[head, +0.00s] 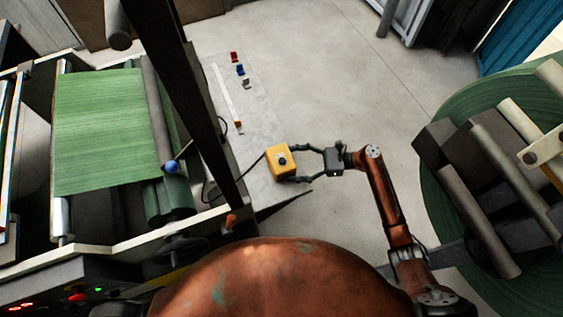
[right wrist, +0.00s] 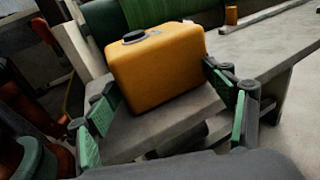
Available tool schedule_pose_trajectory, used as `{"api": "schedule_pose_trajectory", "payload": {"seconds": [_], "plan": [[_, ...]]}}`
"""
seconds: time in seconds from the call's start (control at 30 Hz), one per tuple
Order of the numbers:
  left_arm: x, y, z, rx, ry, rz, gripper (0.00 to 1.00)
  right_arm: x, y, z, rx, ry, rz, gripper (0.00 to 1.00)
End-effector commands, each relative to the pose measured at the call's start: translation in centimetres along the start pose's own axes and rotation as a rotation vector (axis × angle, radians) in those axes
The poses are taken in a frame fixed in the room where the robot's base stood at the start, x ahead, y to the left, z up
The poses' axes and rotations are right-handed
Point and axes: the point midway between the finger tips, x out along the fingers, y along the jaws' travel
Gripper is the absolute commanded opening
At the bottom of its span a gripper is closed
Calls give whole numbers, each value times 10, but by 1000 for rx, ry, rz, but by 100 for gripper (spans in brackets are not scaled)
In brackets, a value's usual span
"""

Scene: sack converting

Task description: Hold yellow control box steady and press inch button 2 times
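The yellow control box (head: 272,167) sits on the pale grey table, with a dark round button (head: 282,161) on its upper face. A cable runs from it to the left. My right gripper (head: 300,164) reaches in from the right with its two fingers spread toward the box's near sides. In the right wrist view the box (right wrist: 160,75) stands ahead, its button (right wrist: 135,37) on top. My left gripper is not seen.
The grey table (head: 258,120) carries small red (head: 234,57), blue (head: 239,70) and grey pieces at its far end, and a long pale strip. A machine with a green sheet (head: 105,130) stands left. A large green roll (head: 470,110) is right. Floor between is clear.

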Motion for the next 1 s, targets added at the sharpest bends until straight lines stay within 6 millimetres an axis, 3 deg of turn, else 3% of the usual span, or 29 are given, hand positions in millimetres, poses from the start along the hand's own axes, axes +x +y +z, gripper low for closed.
{"api": "schedule_pose_trajectory", "payload": {"seconds": [0.23,0.63,1.0], "plan": [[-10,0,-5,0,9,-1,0,22,0,4,-2,-1,-1,75],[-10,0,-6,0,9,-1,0,26,0,2,-1,0,-3,75],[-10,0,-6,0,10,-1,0,26,0,2,-1,0,-3,51]]}}
